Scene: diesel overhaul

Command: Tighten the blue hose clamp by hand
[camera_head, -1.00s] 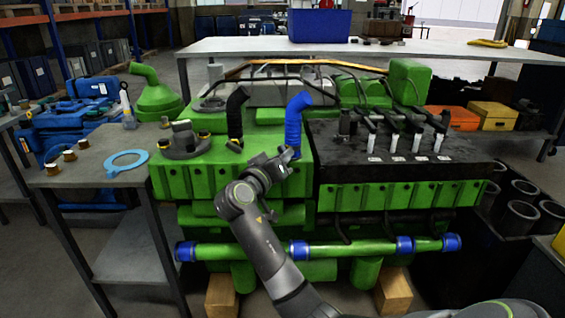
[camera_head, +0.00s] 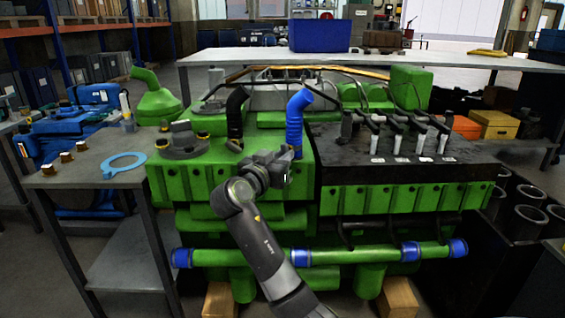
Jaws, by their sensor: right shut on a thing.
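The blue hose clamp is at the hose's lower end, hidden behind my right gripper and wrist. My right gripper (camera_head: 287,155) reaches up from the bottom middle to the base of the blue hose. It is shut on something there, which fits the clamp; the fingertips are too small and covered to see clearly. My left gripper is out of view.
A black hose (camera_head: 235,115) stands left of the blue one. The black cylinder head (camera_head: 395,150) with several injectors lies to the right. A grey side table (camera_head: 95,185) holds a light blue ring (camera_head: 123,163). A green pipe (camera_head: 345,256) with blue bands crosses low in front.

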